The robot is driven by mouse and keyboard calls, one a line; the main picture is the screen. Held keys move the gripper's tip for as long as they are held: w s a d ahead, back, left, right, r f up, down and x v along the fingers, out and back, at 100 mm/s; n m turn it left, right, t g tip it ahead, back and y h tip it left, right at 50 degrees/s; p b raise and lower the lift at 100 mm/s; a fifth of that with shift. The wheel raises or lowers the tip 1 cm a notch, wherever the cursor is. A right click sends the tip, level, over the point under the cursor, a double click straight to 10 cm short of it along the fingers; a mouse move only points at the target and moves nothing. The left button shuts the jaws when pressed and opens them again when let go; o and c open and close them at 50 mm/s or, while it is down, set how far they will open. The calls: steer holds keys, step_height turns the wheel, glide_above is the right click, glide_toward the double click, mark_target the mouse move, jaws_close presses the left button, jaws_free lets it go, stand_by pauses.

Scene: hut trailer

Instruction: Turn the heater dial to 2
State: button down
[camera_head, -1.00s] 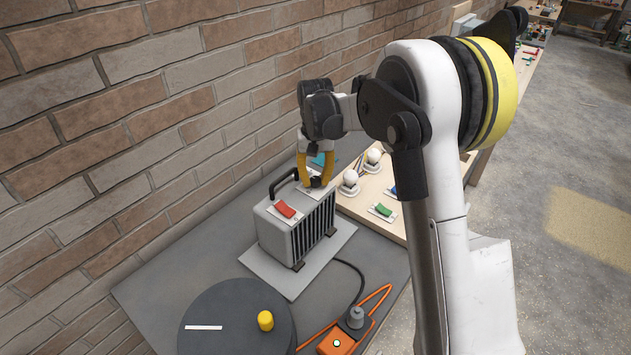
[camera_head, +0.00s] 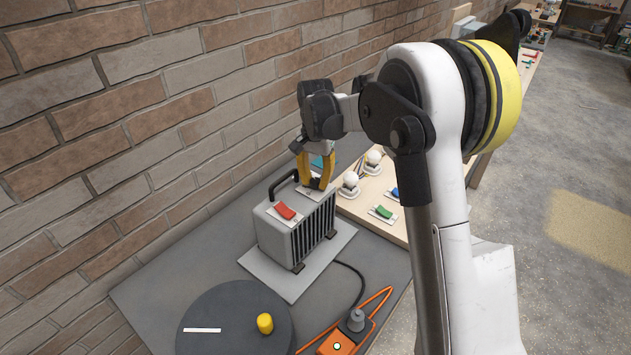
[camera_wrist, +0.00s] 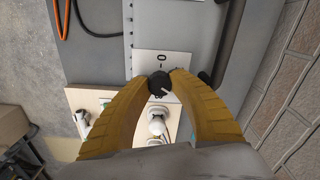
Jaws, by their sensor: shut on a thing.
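The grey heater (camera_head: 290,232) stands on a light plate on the dark bench, with a black handle and a red rocker switch (camera_head: 286,211) on top. In the wrist view its black dial (camera_wrist: 160,83) sits on a white label plate (camera_wrist: 150,62) marked with a 0, and a white pointer line shows on it. My gripper (camera_head: 316,184) is over the far end of the heater top. Its yellow fingers (camera_wrist: 160,78) are closed around the dial, one on each side. The dial is mostly hidden by the fingers in the head view. Other numbers on the label are not visible.
A wooden board with white bulbs (camera_head: 350,184) and a green switch (camera_head: 383,212) lies just beyond the heater. A dark round disc (camera_head: 235,315) with a yellow knob (camera_head: 265,323) and an orange socket box (camera_head: 337,344) are nearer. The brick wall runs close on the left.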

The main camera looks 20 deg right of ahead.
mark_target(316, 182)
steer(key=c, duration=1.1)
jaws_free()
step_height(316, 182, up, 12)
steer(key=s+f+n+t+b, duration=0.1)
steer(key=s+n+t+b, duration=0.45)
steer(key=s, duration=1.05)
steer(key=s+f+n+t+b, duration=0.1)
steer(key=s+f+b, duration=0.5)
steer(key=s+f, duration=0.6)
steer(key=shift+s+n+t+b, duration=0.35)
steer(key=shift+s+n, duration=0.3)
steer(key=shift+s, duration=0.2)
